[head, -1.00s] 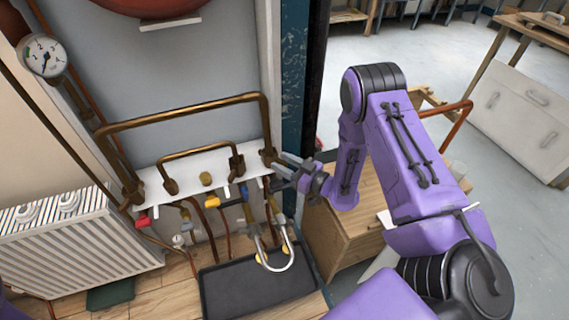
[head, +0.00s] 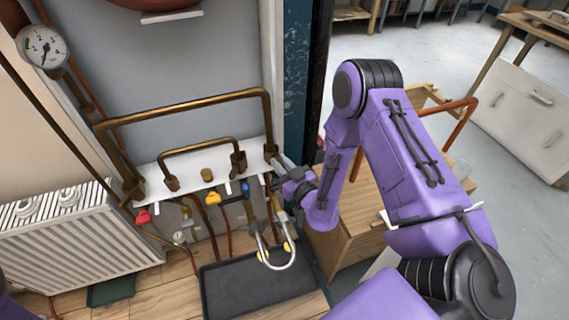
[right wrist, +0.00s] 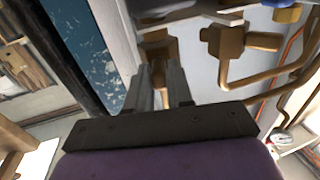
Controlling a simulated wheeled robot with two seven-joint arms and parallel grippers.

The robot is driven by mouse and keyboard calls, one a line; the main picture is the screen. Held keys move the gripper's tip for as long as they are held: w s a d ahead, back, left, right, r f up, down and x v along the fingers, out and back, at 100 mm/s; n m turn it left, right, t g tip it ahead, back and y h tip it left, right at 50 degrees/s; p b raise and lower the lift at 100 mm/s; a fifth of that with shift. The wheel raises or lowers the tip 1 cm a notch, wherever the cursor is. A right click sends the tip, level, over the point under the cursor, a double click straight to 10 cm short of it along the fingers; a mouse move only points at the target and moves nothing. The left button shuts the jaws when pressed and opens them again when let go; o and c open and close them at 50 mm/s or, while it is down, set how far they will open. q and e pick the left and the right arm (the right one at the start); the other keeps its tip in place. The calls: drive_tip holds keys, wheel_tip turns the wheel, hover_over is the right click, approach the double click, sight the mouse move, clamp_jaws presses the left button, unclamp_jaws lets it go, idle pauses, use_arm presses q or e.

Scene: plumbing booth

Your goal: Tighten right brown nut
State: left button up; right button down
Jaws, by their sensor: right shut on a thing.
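The right brown nut (head: 270,150) sits at the right end of the white bracket plate (head: 222,160), at the foot of the large brown pipe (head: 188,107). My right gripper (head: 279,161) reaches it from the right, its two grey fingers shut on it. In the right wrist view the fingers (right wrist: 160,88) stand on either side of the brown nut and fitting (right wrist: 157,50); the fingers and dark palm partly hide the grip. My left gripper is not in view.
A smaller brown pipe (head: 200,149), a brass cap (head: 206,175) and valves with red, yellow and blue handles sit close by on the left. A U-shaped hose (head: 280,262) hangs above a dark tray (head: 258,286). A wooden cabinet (head: 350,240) stands right.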

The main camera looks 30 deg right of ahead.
sight(269, 158)
drive_tip(key=m+h, duration=0.1)
drive_tip(key=a+m+h, duration=0.1)
drive_tip(key=h, duration=0.1)
drive_tip(key=shift+a+f+b, duration=0.1)
drive_tip(key=shift+b, duration=0.25)
drive_tip(key=m+h, duration=0.1)
drive_tip(key=a+g+h, duration=0.1)
drive_tip(key=m+h, duration=0.1)
drive_tip(key=h, duration=0.1)
drive_tip(key=shift+w+a+m+b, duration=0.15)
drive_tip(key=shift+w+m+b, duration=0.1)
drive_tip(key=shift+m+b, duration=0.05)
drive_tip(key=m+g+h, duration=0.1)
drive_tip(key=a+m+g+h, duration=0.1)
drive_tip(key=h, duration=0.1)
drive_tip(key=w+m+g+h, duration=0.1)
drive_tip(key=shift+a, duration=0.15)
drive_tip(key=shift+w+a+m+g+h+b, duration=0.15)
drive_tip(key=shift+m+g+h, duration=0.35)
drive_tip(key=shift+h, duration=0.1)
drive_tip(key=shift+w+a+m+g+h+b, duration=0.1)
drive_tip(key=shift+m+g+h+b, duration=0.05)
drive_tip(key=shift+m+g+h, duration=0.4)
drive_tip(key=shift+r, duration=0.2)
drive_tip(key=c, duration=1.1)
unclamp_jaws()
drive_tip(key=shift+w, duration=0.1)
